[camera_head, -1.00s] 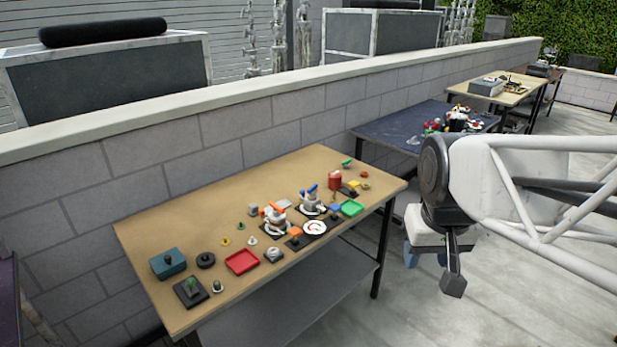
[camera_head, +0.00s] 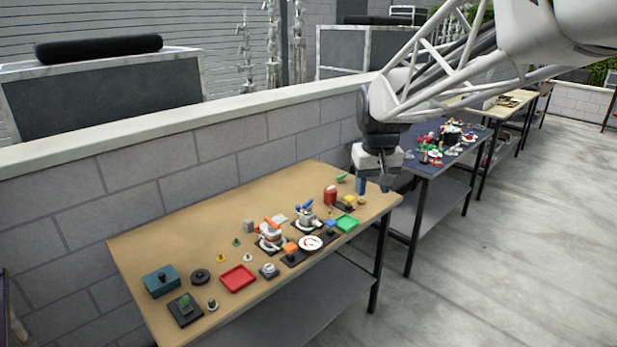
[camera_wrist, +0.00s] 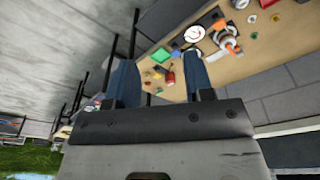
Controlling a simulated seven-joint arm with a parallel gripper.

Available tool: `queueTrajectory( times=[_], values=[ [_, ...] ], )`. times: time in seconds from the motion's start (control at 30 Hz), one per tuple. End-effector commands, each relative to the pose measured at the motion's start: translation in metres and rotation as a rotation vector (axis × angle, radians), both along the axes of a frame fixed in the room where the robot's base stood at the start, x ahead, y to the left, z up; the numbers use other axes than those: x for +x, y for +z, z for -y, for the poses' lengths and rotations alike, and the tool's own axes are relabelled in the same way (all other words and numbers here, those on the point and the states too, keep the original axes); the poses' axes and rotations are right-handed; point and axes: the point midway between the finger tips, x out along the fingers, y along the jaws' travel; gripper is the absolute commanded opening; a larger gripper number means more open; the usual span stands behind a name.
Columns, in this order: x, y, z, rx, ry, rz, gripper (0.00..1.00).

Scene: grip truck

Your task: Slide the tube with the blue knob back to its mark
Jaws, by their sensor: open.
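My gripper (camera_head: 374,187) is open and empty, in the air over the far right end of the tan table. It also shows in the wrist view (camera_wrist: 160,64), with its two blue fingers apart. A device with a blue handle (camera_head: 303,208) stands on the table, left of my gripper. A small blue piece (camera_head: 331,223) lies beside the green tray. Both are too small for me to tell which is the tube with the blue knob. I cannot make out a mark.
A device with an orange handle (camera_head: 270,229), a red can (camera_head: 330,195), a green tray (camera_head: 347,223), a red tray (camera_head: 237,278) and a teal box (camera_head: 162,284) stand on the tan table (camera_head: 215,240). A block wall (camera_head: 220,158) runs behind. A dark blue table (camera_head: 432,164) stands farther right.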

Motion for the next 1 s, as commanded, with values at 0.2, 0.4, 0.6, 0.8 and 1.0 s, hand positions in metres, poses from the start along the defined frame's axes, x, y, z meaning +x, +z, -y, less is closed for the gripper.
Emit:
queueTrajectory(
  times=[0.2, 0.4, 0.6, 0.8, 1.0],
  values=[
    [0.054, -0.01, -0.016, -0.004, 0.033, -0.017, 0.48],
    [0.101, -0.021, -0.03, -0.006, 0.061, -0.031, 0.48],
    [0.147, -0.038, -0.046, -0.008, 0.09, -0.045, 0.48],
    [0.191, -0.057, -0.064, -0.012, 0.119, -0.057, 0.48],
    [0.234, -0.081, -0.082, -0.014, 0.147, -0.07, 0.48]
  ],
)
